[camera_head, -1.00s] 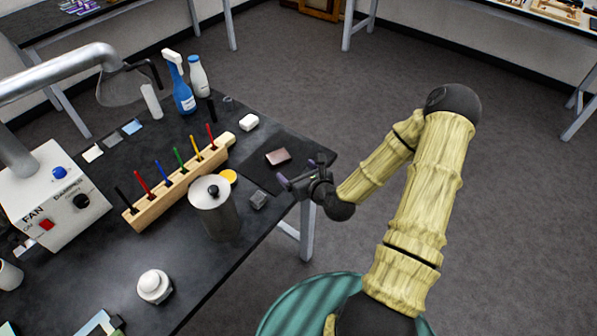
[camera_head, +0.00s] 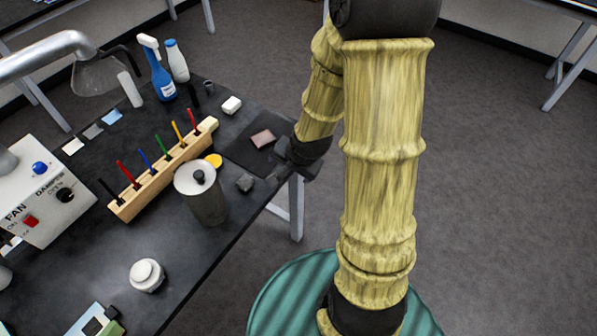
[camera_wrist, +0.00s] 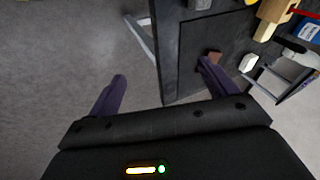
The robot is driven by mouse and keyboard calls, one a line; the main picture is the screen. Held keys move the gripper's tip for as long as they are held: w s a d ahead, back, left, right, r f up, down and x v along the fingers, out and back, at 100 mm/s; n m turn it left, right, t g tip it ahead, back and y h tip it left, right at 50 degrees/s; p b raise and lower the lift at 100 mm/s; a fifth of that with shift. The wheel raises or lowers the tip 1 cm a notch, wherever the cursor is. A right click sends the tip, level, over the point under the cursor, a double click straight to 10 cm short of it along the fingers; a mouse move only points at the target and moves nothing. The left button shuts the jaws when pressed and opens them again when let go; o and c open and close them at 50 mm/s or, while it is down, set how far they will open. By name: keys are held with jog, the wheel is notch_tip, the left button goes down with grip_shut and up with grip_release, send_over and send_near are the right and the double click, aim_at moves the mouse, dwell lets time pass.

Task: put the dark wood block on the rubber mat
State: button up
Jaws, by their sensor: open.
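A brown block (camera_head: 263,138) lies flat on a black mat (camera_head: 238,151) near the right end of the dark table. It looks like the dark wood block on the rubber mat. In the wrist view the block (camera_wrist: 215,56) is partly hidden behind my right finger, and the mat (camera_wrist: 190,72) lies beyond that finger. My gripper (camera_wrist: 161,69) is open, with nothing between its purple fingers. The left finger is over the floor, beyond the table edge. In the head view my wrist is beside the mat's right side, and the fingers are mostly hidden.
A grey lump (camera_head: 245,183) and a metal canister (camera_head: 202,192) stand in front of the mat. Open floor lies right of the table.

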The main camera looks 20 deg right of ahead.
jog(key=s+a+r+n+g, duration=0.1)
jog(key=s+r+n+g, duration=0.1)
jog(key=s+r+n, duration=0.6)
jog(key=shift+s+r+n+h, duration=0.3)
jog(key=shift+n+h, duration=0.1)
jog(key=shift+n, duration=0.4)
